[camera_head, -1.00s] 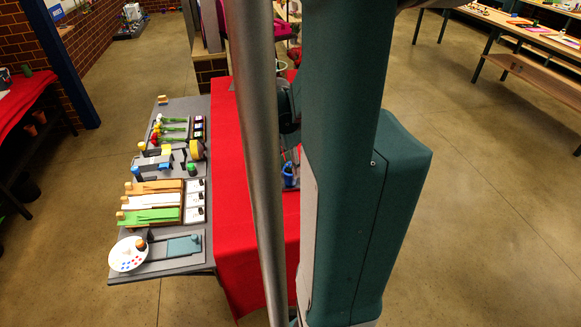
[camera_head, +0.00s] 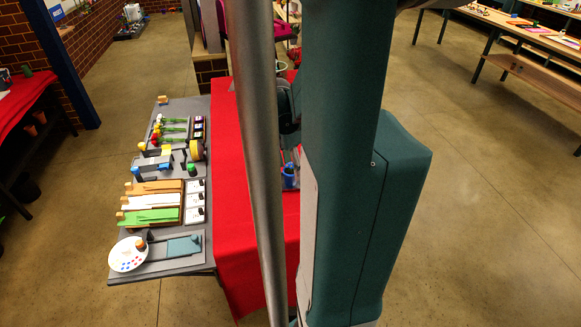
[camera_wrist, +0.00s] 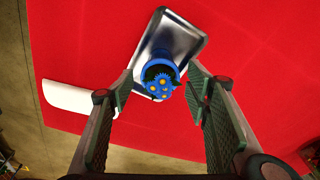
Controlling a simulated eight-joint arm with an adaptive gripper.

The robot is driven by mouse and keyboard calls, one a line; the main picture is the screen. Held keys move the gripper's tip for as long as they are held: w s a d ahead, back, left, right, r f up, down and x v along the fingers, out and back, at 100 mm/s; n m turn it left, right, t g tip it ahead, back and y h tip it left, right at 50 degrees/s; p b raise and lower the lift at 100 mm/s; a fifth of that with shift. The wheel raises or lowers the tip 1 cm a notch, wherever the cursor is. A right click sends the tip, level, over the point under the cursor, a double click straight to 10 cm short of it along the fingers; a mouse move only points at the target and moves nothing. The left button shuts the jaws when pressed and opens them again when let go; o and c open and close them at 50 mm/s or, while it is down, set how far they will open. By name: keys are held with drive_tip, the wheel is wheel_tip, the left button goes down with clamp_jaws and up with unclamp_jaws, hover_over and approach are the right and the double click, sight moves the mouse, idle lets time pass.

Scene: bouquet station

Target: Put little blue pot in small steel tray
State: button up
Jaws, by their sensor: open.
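The little blue pot (camera_wrist: 161,69) holds blue flowers with yellow centres. It stands over the near end of the small steel tray (camera_wrist: 176,33) in the wrist view, apparently inside its rim, though the pot and fingers hide that end. My gripper (camera_wrist: 155,92) is open, with one finger on each side of the pot and visible gaps to it. In the head view the blue pot (camera_head: 289,178) shows only partly between the pole and my arm, and the gripper is hidden there.
The red cloth (camera_wrist: 255,70) around the tray is mostly clear. A white curved object (camera_wrist: 80,98) lies near the cloth's left edge in the wrist view. In the head view a grey board (camera_head: 190,262) with several small items lies left of the red cloth (camera_head: 228,190).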

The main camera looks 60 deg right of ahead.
sight(286, 172)
wheel_tip(286, 172, up, 12)
drive_tip(key=a+p, duration=0.1)
drive_tip(key=shift+w+a+p, duration=0.3)
drive_tip(key=shift+a, duration=0.05)
idle(0.9)
drive_tip(key=w+a+r+n+t, duration=0.1)
drive_tip(key=a+n+t, duration=0.3)
drive_tip(key=a+n, duration=0.7)
drive_tip(key=w+a+r+n+t+y, duration=0.1)
drive_tip(key=a+n, duration=1)
drive_tip(key=a, duration=2.1)
drive_tip(key=w+r+t, duration=0.1)
drive_tip(key=w+t, duration=0.1)
drive_tip(key=shift+r+t+y, duration=0.25)
drive_tip(key=shift+t+y, duration=0.05)
drive_tip(key=shift+t, duration=0.1)
drive_tip(key=shift+a+f, duration=0.1)
drive_tip(key=shift+f+b, duration=0.5)
drive_tip(key=shift+b, duration=0.05)
